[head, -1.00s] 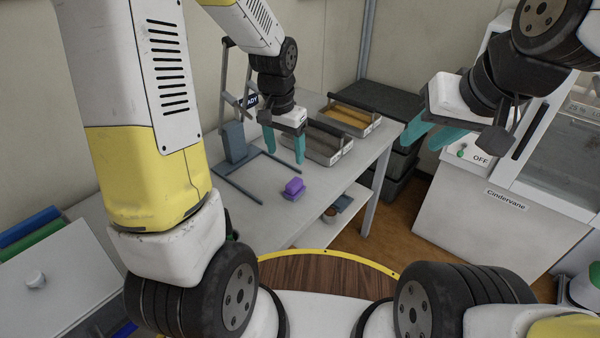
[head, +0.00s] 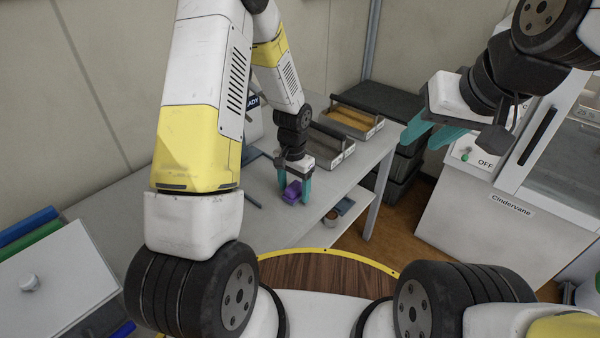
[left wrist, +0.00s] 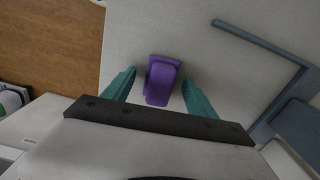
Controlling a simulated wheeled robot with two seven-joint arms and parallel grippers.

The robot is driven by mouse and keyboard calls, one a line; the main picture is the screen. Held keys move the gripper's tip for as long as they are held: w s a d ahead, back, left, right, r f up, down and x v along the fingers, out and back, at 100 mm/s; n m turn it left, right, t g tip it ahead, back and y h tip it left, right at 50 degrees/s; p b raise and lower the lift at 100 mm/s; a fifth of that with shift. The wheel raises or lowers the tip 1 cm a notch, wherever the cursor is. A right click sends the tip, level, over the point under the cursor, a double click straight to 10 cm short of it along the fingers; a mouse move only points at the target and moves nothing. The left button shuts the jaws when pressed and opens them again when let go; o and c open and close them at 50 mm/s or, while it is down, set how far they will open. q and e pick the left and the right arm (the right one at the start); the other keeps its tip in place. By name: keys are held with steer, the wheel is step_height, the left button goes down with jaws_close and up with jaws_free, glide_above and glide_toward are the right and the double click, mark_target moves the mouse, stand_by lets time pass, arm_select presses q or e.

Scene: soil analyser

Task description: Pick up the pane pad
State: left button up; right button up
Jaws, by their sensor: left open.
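The pane pad, a small purple block with a raised grip (head: 292,193), sits on the light grey table. It also shows in the left wrist view (left wrist: 161,82), between the two teal fingers. My left gripper (head: 294,188) is open and points down at the pad, with a finger on either side of it. In the left wrist view (left wrist: 159,88) a gap shows between the pad and each finger. My right gripper (head: 430,135) is raised at the right, empty, with its teal fingers apart.
A blue-grey frame (left wrist: 262,45) lies on the table near the pad. Grey trays (head: 333,148) stand farther back on the table. A white machine labelled Cindervane (head: 470,205) stands at the right, across a gap of wooden floor.

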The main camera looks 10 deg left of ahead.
mark_target(294, 185)
arm_select(q)
steer(key=shift+c, duration=0.5)
jaws_close()
steer(key=shift+r, duration=0.6)
step_height(294, 185, up, 2)
steer(key=shift+r, duration=0.15)
steer(key=s+a, duration=0.1)
steer(key=s, duration=0.4)
steer(key=s+a+r, duration=0.1)
steer(key=s+a, duration=0.1)
steer(key=s, duration=0.3)
steer(key=s+a, duration=0.1)
steer(key=s, duration=0.4)
steer(key=shift+s+a+r, duration=0.2)
steer(key=shift+a, duration=0.15)
